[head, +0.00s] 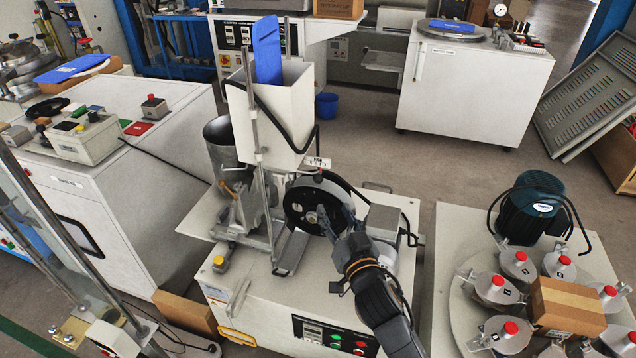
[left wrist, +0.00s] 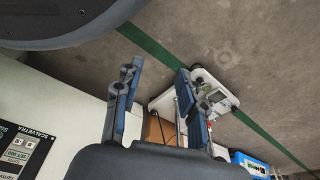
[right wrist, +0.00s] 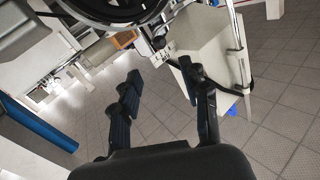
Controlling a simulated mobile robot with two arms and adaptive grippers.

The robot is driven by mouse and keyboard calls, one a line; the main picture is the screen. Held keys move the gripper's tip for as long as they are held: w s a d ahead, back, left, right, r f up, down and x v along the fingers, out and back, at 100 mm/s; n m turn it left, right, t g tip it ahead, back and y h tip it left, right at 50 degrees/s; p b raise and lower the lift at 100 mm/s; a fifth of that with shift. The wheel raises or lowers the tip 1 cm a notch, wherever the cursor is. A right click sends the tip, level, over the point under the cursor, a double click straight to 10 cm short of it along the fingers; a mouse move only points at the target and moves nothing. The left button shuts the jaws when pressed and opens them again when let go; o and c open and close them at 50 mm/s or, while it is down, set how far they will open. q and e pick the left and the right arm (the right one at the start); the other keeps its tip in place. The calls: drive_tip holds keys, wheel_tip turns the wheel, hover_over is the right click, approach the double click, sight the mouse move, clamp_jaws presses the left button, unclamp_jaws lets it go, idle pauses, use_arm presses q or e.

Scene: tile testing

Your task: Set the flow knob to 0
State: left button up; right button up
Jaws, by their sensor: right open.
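The abrasion machine (head: 270,290) stands in the middle of the head view, with a white hopper (head: 285,120) above a dark wheel (head: 296,205). A small white marked plate (head: 318,163) sits under the hopper's right side; it also shows in the right wrist view (right wrist: 168,48). The flow knob appears to be at this plate, but its shape and setting are too small to read. My right gripper (head: 338,222) is in front of the wheel, below the plate, open and empty. In the right wrist view its fingers (right wrist: 162,80) are apart. My left gripper (left wrist: 157,80) shows only in its wrist view, open and empty.
A vertical rod (head: 253,90) rises at the hopper's left. A control panel (head: 335,335) is on the machine's front. Red-capped jars (head: 497,287) and a cardboard box (head: 568,307) stand on the unit at right.

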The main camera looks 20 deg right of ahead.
sight(319, 181)
use_arm(q)
drive_tip(key=w+r, duration=0.1)
drive_tip(key=w+r+b, duration=0.1)
drive_tip(key=r, duration=0.1)
drive_tip(key=shift+w+d+r, duration=0.1)
drive_tip(key=shift+w+r, duration=0.05)
drive_tip(key=shift+r, duration=0.15)
use_arm(e)
drive_tip(key=w, duration=1.3)
drive_tip(key=shift+w, duration=0.25)
clamp_jaws()
